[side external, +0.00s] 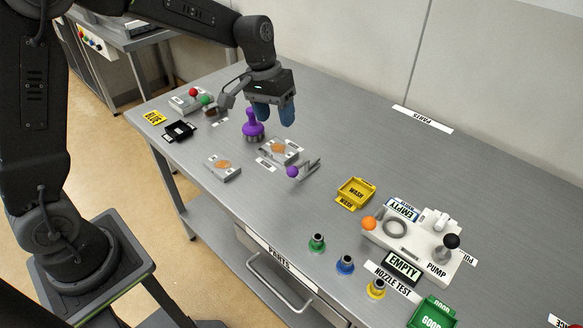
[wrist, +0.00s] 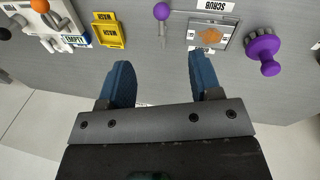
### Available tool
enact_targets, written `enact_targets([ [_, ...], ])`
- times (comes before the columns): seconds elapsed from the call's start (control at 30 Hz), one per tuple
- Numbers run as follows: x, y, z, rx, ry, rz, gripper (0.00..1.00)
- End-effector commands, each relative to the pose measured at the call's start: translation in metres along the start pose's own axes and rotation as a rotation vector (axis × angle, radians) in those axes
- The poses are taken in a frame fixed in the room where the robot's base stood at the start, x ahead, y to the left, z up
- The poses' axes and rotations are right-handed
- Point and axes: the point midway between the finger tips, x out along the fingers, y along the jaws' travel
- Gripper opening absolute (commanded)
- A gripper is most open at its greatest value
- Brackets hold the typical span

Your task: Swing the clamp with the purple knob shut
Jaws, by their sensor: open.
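The clamp's purple ball knob (side external: 292,171) sits at the end of a thin metal arm (side external: 310,166). In the wrist view the knob (wrist: 161,12) is at the top middle, and its arm (wrist: 163,33) runs beside the scrub plate (wrist: 212,34), not across it. The plate (side external: 283,150) carries an orange-brown patch. My gripper (side external: 274,113) is open and empty, raised above the table behind the plate. Its blue fingers (wrist: 160,62) point toward the clamp in the wrist view and touch nothing.
A purple-handled brush (side external: 253,127) stands close by, left of the plate. Another plate with a brown patch (side external: 223,166) lies nearer the front edge. A yellow wash tray (side external: 355,192) and a white pump fixture (side external: 410,240) are to the right. The table behind the clamp is clear.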

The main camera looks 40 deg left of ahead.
Motion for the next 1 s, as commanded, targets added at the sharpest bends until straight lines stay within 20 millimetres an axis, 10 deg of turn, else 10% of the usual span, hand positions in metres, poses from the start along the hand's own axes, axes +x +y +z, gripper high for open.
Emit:
enact_targets([
  [1.0,0.156,-0.001,-0.013,-0.028,-0.045,0.012,0.58],
])
